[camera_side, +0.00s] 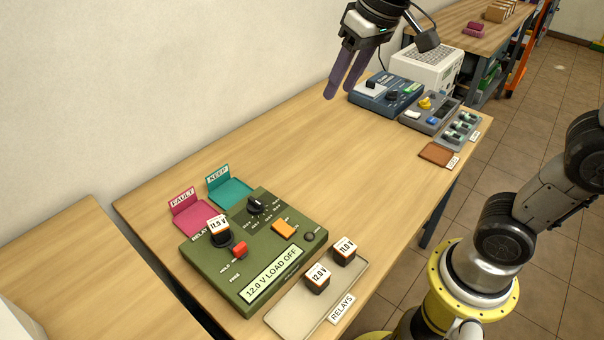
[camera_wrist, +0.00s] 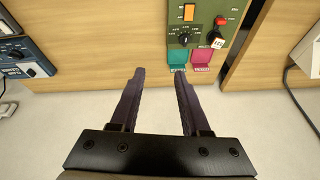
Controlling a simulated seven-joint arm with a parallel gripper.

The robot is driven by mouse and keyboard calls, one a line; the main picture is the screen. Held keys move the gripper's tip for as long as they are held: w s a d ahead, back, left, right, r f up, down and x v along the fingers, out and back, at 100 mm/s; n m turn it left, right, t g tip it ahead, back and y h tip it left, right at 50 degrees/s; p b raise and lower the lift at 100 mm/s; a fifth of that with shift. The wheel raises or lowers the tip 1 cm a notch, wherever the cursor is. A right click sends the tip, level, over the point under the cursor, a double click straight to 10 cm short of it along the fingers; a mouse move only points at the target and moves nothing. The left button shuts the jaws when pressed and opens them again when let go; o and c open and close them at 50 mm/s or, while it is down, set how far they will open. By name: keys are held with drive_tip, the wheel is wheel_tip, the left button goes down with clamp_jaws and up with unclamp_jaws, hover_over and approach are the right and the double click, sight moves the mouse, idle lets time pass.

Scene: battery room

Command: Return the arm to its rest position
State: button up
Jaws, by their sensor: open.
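My gripper (camera_side: 342,84) hangs in the air above the back of the wooden table (camera_side: 330,150), near the wall. Its two purple fingers are apart with nothing between them. In the wrist view my gripper (camera_wrist: 159,72) also shows open and empty, pointing toward the table's back edge, with the green panel beyond the fingertips. The arm's base stands at the right in the side view.
A green panel (camera_side: 283,280) reads "12.0 V LOAD OFF" and holds an 11.5 V relay (camera_side: 219,228). A relay tray (camera_side: 352,290) carries two relays. Pink FAULT (camera_side: 195,216) and teal KEEP (camera_side: 230,192) pads lie behind. Blue (camera_side: 385,96) and grey devices stand far right. Mid-table is clear.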

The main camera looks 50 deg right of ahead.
drive_tip(key=s+d+f, duration=0.1)
drive_tip(key=s+f, duration=0.3)
drive_tip(key=s, duration=0.3)
drive_tip(key=s+d+f+n+t, duration=0.1)
drive_tip(key=s+f, duration=0.3)
drive_tip(key=s, duration=0.4)
drive_tip(key=shift+s+d+f+t, duration=0.2)
drive_tip(key=shift+d+t, duration=0.1)
drive_tip(key=shift+d, duration=0.25)
idle(1.4)
